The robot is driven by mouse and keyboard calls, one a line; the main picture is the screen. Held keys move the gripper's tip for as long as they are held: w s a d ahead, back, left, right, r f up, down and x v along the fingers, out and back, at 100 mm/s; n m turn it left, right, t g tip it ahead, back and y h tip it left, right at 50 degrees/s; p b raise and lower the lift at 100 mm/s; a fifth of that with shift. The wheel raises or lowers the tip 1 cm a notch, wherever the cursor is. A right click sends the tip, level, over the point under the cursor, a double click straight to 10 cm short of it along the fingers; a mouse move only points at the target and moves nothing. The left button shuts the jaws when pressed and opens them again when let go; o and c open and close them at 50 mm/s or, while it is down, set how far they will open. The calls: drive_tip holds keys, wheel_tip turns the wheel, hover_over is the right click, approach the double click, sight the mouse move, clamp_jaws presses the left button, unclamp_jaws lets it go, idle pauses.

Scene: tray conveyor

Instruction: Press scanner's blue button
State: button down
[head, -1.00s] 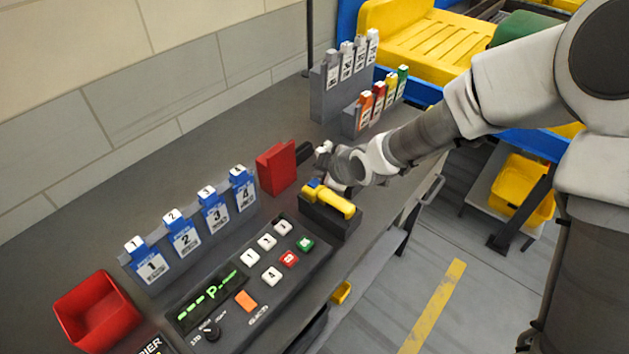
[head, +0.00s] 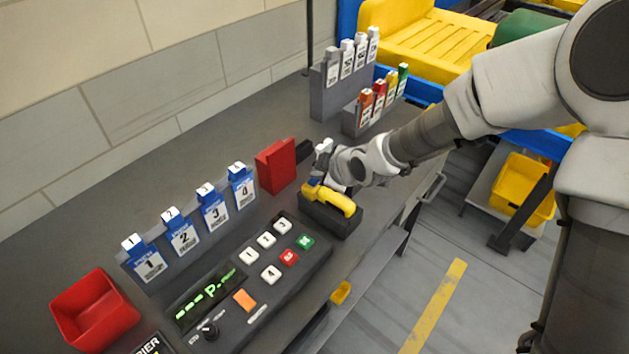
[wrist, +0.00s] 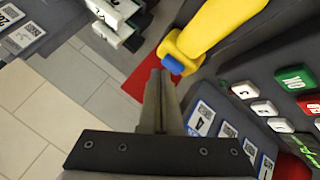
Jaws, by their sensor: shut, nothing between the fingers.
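The yellow scanner (head: 338,201) lies in a dark cradle (head: 325,218) on the counter, behind the keypad. Its blue button (head: 312,184) is on the end nearest the red block. In the wrist view, the scanner (wrist: 222,22) is at the top and its blue button (wrist: 172,64) faces my fingers. My gripper (wrist: 158,75) is shut and empty, its fingertips just left of the button in that view. I cannot tell whether they touch it. In the head view, my gripper (head: 322,178) is over the button end of the scanner, its fingers partly hidden.
A red upright block (head: 276,166) stands close to the scanner. A keypad console (head: 255,275) with white, red and green keys is in front. A rack of blue numbered cards (head: 198,222) stands to the left, beyond a red bin (head: 95,310). Card racks (head: 340,85) stand behind.

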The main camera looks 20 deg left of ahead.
drive_tip(key=shift+f+b, duration=0.4)
drive_tip(key=shift+b, duration=0.05)
idle(0.6)
drive_tip(key=shift+r, duration=0.1)
drive_tip(key=shift+r+p, duration=0.65)
drive_tip(key=shift+r, duration=0.1)
drive_tip(key=shift+r+p, duration=2.05)
drive_tip(key=shift+r, duration=0.5)
